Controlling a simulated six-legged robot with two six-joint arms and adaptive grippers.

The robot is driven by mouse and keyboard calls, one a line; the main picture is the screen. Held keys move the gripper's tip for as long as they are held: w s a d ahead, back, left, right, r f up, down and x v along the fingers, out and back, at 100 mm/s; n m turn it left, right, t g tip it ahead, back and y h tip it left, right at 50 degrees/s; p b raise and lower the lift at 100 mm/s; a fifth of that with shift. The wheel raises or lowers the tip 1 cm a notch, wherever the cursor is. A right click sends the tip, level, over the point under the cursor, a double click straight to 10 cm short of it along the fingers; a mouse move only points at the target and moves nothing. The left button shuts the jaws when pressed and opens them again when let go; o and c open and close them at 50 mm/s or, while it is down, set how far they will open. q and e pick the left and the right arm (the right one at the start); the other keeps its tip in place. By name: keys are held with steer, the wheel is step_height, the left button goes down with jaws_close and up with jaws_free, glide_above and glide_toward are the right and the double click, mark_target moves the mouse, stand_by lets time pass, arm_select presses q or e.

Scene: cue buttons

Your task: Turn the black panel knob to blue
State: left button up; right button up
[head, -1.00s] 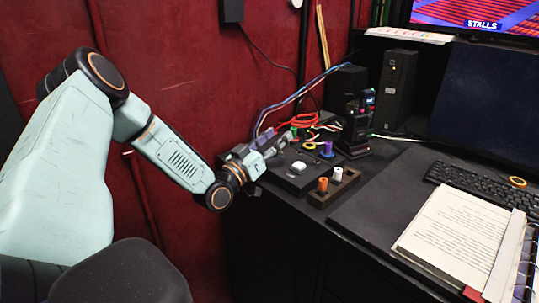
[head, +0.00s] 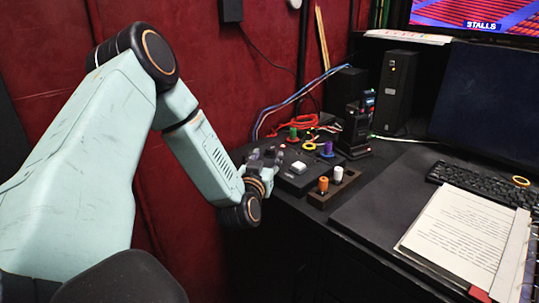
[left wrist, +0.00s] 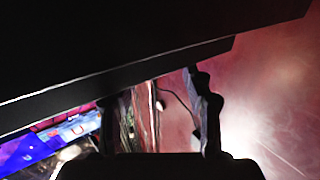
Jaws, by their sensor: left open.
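I cannot make out a black panel knob; my gripper covers part of the box's left side. My left gripper (head: 264,153) is beside that left part, with its fingers pointing away from me. Whether it touches the box is unclear. In the left wrist view its two dark fingers (left wrist: 160,98) stand apart with nothing between them. A large dark surface (left wrist: 90,55) fills the upper left there. My right gripper is not in view.
A red wall (head: 190,60) bounds the left.

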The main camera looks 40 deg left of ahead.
mark_target(269, 152)
arm_select(q)
steer(key=shift+x, duration=1.75)
jaws_close()
